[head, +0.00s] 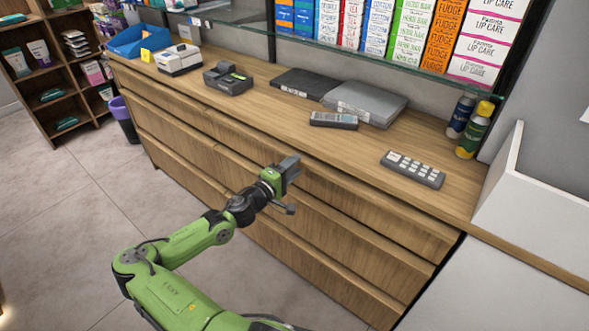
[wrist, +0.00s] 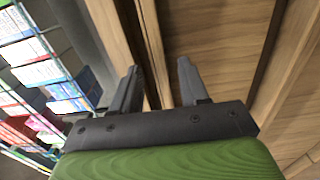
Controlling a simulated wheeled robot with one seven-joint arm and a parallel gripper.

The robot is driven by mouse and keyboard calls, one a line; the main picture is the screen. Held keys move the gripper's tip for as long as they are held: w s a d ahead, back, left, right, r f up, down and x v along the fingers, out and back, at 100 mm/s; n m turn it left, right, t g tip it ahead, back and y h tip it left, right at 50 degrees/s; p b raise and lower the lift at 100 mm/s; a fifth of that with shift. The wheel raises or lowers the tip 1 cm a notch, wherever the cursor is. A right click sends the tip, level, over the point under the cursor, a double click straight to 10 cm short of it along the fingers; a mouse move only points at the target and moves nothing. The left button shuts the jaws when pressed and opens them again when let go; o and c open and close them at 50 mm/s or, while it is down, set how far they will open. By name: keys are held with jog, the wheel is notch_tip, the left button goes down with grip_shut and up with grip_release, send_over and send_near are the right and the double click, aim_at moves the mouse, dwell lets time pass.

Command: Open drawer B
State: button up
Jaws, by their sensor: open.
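The wooden counter has drawer fronts in two side-by-side columns, stacked in rows. I see no letters on them, so I cannot tell which one is drawer B. The upper right drawer front (head: 375,212) and the upper left drawer front (head: 165,93) look shut. My gripper (head: 291,166) is at the upper right front, near its left end. In the wrist view my gripper (wrist: 158,68) is open, its two fingers apart with nothing held between them. Wood panels and a dark gap (wrist: 150,50) lie just beyond the fingertips. I cannot tell whether they touch the wood.
On the countertop are a keypad (head: 413,169), a handheld device (head: 334,120), a grey flat box (head: 365,102) and a card terminal (head: 228,79). Bottles (head: 472,135) stand at the right end. A white panel (head: 530,200) borders the right. The floor (head: 60,200) at left is clear.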

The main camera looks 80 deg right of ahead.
jog(key=shift+s+d, duration=0.2)
jog(key=shift+d, duration=0.25)
grip_shut()
jog(key=shift+a, duration=0.1)
